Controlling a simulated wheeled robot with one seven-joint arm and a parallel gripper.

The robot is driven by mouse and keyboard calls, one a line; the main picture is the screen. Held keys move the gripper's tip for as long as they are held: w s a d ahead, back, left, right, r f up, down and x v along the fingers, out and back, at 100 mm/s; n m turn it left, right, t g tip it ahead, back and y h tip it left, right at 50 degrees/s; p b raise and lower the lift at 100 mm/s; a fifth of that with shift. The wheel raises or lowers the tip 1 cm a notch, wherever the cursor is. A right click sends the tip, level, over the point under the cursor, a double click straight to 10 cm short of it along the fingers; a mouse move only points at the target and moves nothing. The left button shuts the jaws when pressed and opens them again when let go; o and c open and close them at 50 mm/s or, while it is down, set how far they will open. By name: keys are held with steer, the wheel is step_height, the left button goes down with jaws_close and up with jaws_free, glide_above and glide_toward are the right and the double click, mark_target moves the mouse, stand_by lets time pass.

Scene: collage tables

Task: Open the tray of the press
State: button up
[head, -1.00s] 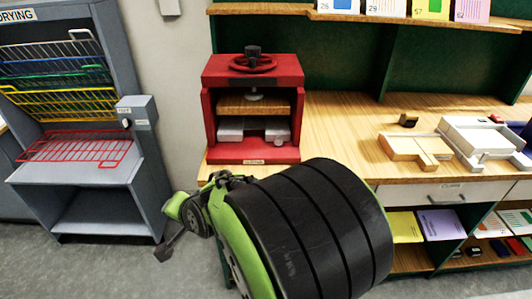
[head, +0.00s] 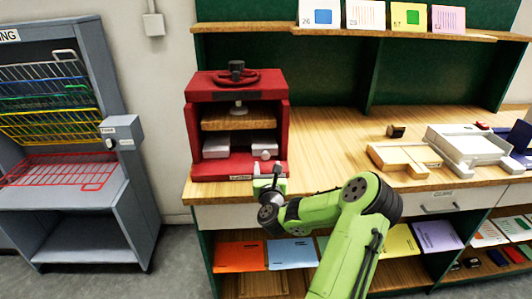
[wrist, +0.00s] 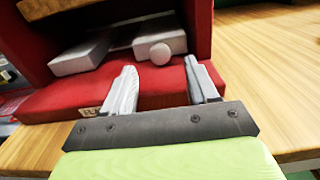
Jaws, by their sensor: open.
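The red press (head: 200,135) stands on the left end of the wooden bench, with a dark handwheel (head: 237,76) on top and a wooden platen (head: 238,119) inside. Below the platen are pale grey-white tray parts (head: 216,148), with a round pale knob (head: 266,155) at the front right. The wrist view shows the knob (wrist: 160,53) just beyond and between my fingertips, not visibly touched. My gripper (wrist: 160,67) is open and empty, low at the press's front right. In the head view my gripper (head: 275,171) is small, its fingers hard to make out.
A grey drying rack (head: 90,210) with coloured wire shelves stands at the left. To the right on the bench are a wooden piece (head: 400,160) and a white tray-like fixture (head: 470,145). The bench top (head: 330,135) between these and the press is clear.

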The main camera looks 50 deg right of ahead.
mark_target(266, 157)
steer(key=x, duration=0.5)
steer(key=shift+w+d+f, duration=0.1)
steer(key=shift+w+d, duration=0.1)
steer(key=shift+w, duration=0.1)
jaws_close()
